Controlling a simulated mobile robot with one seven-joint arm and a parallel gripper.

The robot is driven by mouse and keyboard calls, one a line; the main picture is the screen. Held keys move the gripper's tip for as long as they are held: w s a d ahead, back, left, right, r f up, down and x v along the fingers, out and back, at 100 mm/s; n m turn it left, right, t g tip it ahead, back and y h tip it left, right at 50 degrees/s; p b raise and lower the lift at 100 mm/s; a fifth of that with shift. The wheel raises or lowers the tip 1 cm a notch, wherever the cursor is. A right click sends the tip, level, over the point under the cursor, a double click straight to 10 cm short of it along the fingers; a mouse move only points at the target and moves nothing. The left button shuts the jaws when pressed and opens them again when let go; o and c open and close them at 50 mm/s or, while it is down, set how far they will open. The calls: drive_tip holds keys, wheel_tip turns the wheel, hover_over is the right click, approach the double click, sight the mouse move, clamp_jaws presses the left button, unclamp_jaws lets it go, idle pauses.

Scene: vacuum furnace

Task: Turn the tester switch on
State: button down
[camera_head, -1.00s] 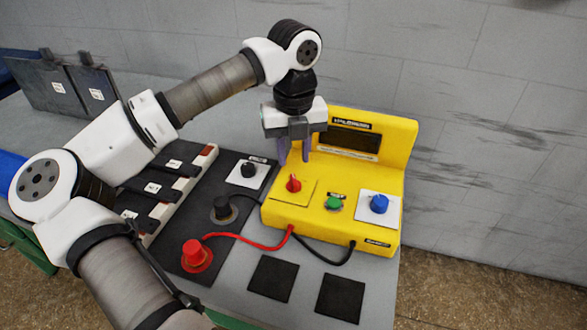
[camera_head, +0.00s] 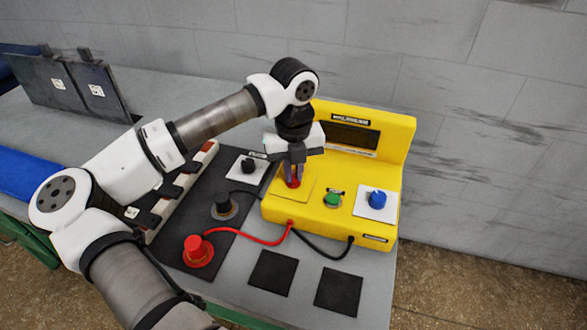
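The yellow tester (camera_head: 318,215) stands on the grey table with a dark display (camera_head: 352,136) on its raised back. A red knob (camera_head: 293,179) sits at the left of its front face, a green button (camera_head: 333,200) in the middle and a blue knob (camera_head: 377,199) on a white plate at the right. I cannot read which of them is labelled as the switch. My gripper (camera_head: 293,180) points down with its fingers at the red knob, one on each side. The fingers partly hide the knob, and whether they touch it is unclear.
A red plug (camera_head: 198,250) and a black plug (camera_head: 223,206) on a dark panel have cables to the tester. A black knob (camera_head: 249,166) on a white plate is left of my gripper. Two black squares (camera_head: 272,273) lie in front. A grey wall (camera_head: 480,130) stands behind.

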drive_tip(key=shift+m+b, duration=0.3)
drive_tip(key=shift+b, duration=0.15)
drive_tip(key=shift+f+m+b, duration=0.2)
drive_tip(key=shift+m+b, duration=0.6)
drive_tip(key=shift+b, duration=0.45)
drive_tip(key=m+b, duration=0.2)
drive_tip(key=shift+m+b, duration=0.3)
drive_tip(key=shift+m, duration=0.1)
drive_tip(key=m+b, duration=0.2)
drive_tip(key=m, duration=0.1)
drive_tip(key=shift+r+m, duration=0.15)
drive_tip(key=shift+m, duration=0.15)
drive_tip(key=shift+r+m+b, duration=0.1)
drive_tip(key=shift+m+b, duration=0.6)
drive_tip(key=shift+m, duration=0.9)
drive_tip(key=c, duration=1.5)
unclamp_jaws()
